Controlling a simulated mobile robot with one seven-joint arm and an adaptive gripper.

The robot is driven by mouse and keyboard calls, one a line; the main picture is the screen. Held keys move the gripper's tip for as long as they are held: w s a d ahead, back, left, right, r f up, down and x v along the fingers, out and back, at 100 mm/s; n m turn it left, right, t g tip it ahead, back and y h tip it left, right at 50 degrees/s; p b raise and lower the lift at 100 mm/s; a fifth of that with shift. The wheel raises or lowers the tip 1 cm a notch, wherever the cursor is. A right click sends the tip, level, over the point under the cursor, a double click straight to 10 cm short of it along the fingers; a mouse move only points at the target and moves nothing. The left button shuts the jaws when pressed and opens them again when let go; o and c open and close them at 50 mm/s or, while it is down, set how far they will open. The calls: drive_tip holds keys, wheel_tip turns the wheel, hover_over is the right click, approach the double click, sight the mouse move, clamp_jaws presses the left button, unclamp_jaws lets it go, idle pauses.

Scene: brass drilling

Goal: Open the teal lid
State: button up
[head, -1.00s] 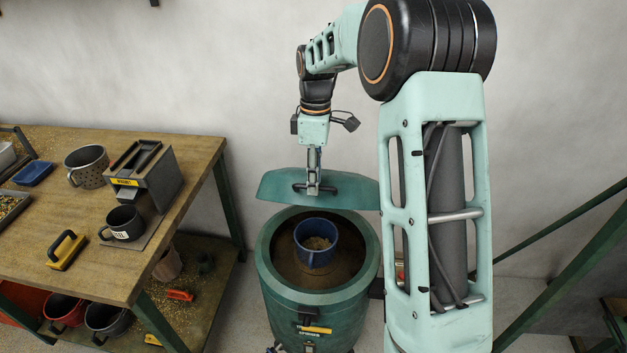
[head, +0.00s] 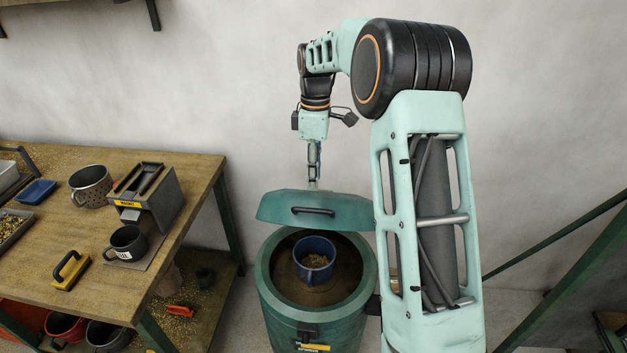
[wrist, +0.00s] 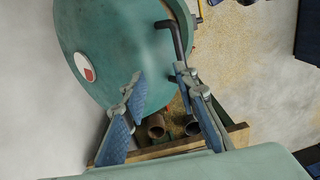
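The teal lid (head: 345,208) stands raised and tilted at the back of the green drum (head: 268,300), with its black handle (head: 313,211) facing the head camera. The drum's mouth is uncovered, and a blue mug (head: 314,246) of brown grains shows inside it. My gripper (head: 313,184) is at the lid's top edge, its tips partly hidden behind the lid. In the wrist view my gripper (wrist: 160,82) has its fingers spread with nothing between them. There the lid (wrist: 120,40) fills the upper left, and its handle (wrist: 177,35) passes close to the right fingertip.
A green frame (head: 560,235) stands at right. The wall (head: 250,80) is behind my arm.

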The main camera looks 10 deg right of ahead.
sight(319, 207)
drive_tip(key=shift+w+d+r, duration=0.2)
drive_tip(key=shift+w+r, duration=0.3)
drive_tip(key=shift+r, duration=0.35)
drive_tip(key=shift+c, duration=0.3)
